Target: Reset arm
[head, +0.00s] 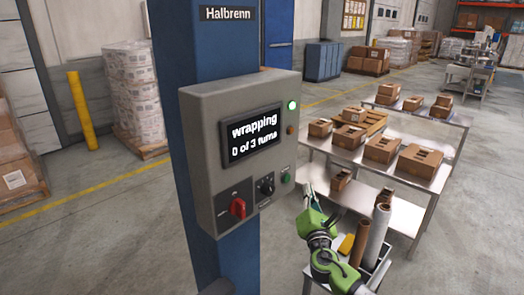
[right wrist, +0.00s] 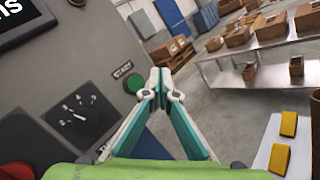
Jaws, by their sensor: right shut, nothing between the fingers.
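My right gripper (head: 311,196) is in front of the metal tables, to the right of the grey control box (head: 204,125) and apart from it. In the right wrist view its teal fingers (right wrist: 160,86) meet at the tips, shut with nothing between them. The control box is on a blue post (head: 186,50) labelled "Halbrenn". Its display (head: 253,133) reads "wrapping 0 of 3 turns". The green button (right wrist: 133,84) also shows beside the fingers. My left gripper is out of view.
A metal table (head: 403,185) with several cardboard boxes stands at right. A small cart near my right arm holds rolls (head: 373,235) and yellow blocks (right wrist: 279,159). A yellow bollard (head: 82,110) and wrapped pallets (head: 133,95) stand at left. The floor at lower left is clear.

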